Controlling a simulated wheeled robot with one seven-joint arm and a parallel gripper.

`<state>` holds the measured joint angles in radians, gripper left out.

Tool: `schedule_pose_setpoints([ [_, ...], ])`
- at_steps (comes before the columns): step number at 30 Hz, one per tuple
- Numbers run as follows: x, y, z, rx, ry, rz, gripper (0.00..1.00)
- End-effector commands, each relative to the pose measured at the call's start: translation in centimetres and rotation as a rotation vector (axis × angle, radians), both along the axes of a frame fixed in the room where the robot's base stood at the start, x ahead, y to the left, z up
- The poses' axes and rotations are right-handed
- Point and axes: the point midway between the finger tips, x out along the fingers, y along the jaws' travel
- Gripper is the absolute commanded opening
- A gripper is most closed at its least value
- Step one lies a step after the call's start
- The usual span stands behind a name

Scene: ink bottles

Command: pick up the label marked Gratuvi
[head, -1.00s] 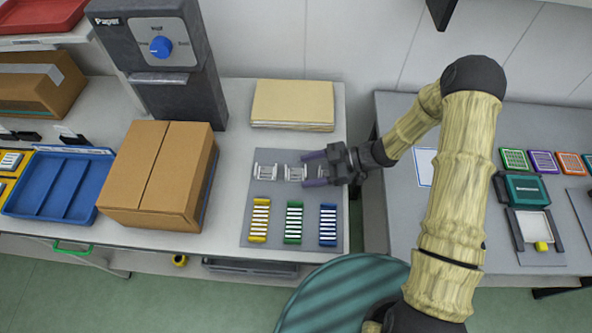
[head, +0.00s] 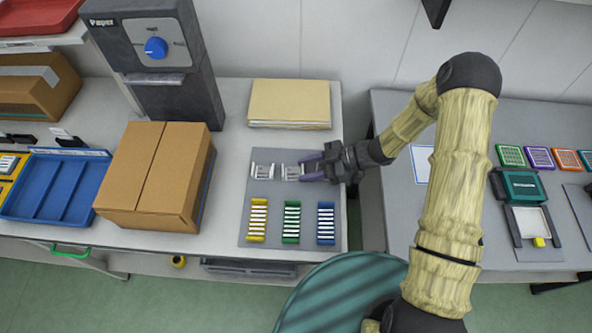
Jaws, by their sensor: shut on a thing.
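My gripper (head: 306,169) is low over the grey mat (head: 265,222), reaching in from the right. Its purple fingers are closed at the right end of a white slotted piece (head: 290,172). What lies between the fingertips is mostly hidden, and I cannot tell whether it is a label. A similar white piece (head: 262,171) stands to the left, clear of the gripper. Nearer the front of the mat are yellow (head: 257,220), green (head: 291,222) and blue (head: 326,223) holders with white strips. No lettering is readable on any of these, so I cannot pick out Gratuvi.
A brown carton (head: 155,175) stands left of the mat, with a blue tray (head: 58,187) beyond it. A paper stack (head: 290,103) lies behind the mat, and a dark dispenser (head: 160,75) stands at back left. A second table (head: 460,115) is at right.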

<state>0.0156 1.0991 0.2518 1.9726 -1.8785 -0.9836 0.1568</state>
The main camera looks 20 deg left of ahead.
Motion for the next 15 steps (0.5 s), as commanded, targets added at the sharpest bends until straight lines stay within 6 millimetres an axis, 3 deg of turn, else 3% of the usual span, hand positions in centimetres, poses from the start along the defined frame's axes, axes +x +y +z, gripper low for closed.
schedule_pose_setpoints([
  [8,0.1,0.0,0.9,0.0,-0.003,0.0,0.18],
  [15,0.1,0.0,4.2,0.0,-0.006,0.001,0.18],
])
